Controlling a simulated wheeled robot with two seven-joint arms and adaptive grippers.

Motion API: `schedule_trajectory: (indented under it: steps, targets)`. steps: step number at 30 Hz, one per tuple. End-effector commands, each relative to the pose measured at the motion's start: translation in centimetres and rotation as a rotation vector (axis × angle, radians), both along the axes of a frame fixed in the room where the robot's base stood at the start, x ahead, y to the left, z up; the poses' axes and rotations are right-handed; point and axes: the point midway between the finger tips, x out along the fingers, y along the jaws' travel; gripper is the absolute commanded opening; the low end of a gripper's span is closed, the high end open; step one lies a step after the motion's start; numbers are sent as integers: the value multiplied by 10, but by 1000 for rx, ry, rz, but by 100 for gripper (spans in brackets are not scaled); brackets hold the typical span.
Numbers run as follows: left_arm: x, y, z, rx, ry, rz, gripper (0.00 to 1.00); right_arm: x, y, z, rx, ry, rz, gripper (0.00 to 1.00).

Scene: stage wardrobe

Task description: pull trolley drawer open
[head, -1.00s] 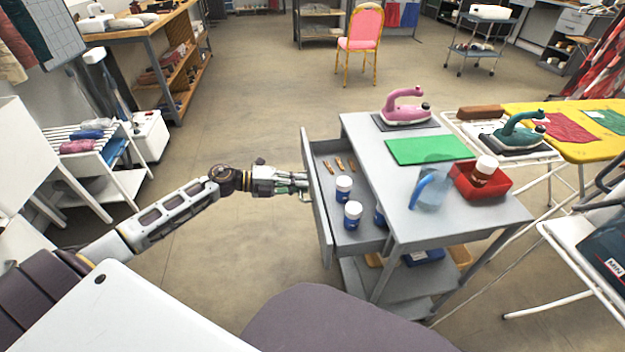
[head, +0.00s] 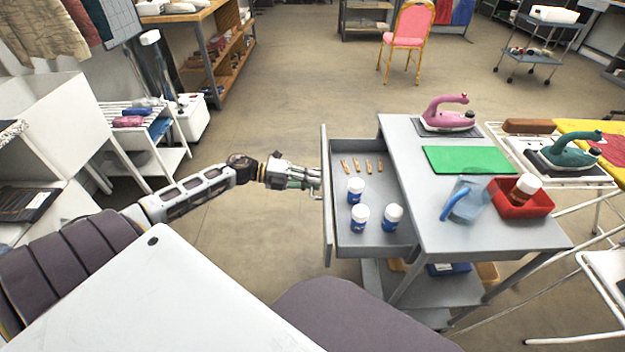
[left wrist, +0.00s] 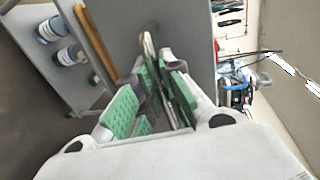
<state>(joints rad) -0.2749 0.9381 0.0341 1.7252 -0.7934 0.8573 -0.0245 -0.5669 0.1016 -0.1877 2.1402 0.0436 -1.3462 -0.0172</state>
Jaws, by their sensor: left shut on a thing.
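The grey trolley (head: 410,140) stands right of centre in the head view. Its drawer (head: 378,238) is pulled well out to the left. Inside lie three white-capped blue jars (head: 360,218) and several small brass-coloured pieces (head: 357,165). My left gripper (head: 317,182) is at the outer face of the drawer front (head: 327,225), shut on the drawer handle. In the left wrist view its green-padded fingers (left wrist: 153,92) close against the grey front panel (left wrist: 190,45); the fingers mostly hide the handle. My right gripper is out of view.
On the trolley top are a pink iron (head: 447,115), a green mat (head: 465,160), a clear jug (head: 466,198) and a red tray (head: 523,204) holding a bottle. An ironing board with a teal iron (head: 563,152) stands to the right. Floor left of the drawer is clear.

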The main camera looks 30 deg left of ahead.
Motion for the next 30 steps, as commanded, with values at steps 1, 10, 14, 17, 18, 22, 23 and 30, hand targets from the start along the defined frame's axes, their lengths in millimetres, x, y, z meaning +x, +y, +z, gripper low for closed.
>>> schedule_trajectory:
  steps: [1, 10, 14, 17, 18, 22, 23, 30]
  targets:
    - [0, 0, 0, 1, 1, -1, 13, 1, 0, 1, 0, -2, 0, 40]
    - [0, 0, 0, 0, 0, 0, 32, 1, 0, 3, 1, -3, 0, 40]
    - [0, 0, 0, 0, 0, 0, 32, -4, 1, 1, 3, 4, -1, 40]
    - [0, 0, 0, 1, 1, 0, 32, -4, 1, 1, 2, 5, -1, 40]
    - [-1, 1, 0, 1, 1, 0, 32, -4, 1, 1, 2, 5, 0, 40]
    - [-3, 4, 0, 1, 2, 0, 32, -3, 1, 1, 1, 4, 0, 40]
    - [-4, 5, 0, 1, 2, 0, 32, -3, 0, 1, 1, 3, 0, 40]
    - [-13, 19, 4, 1, 2, 1, 32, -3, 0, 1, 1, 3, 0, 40]
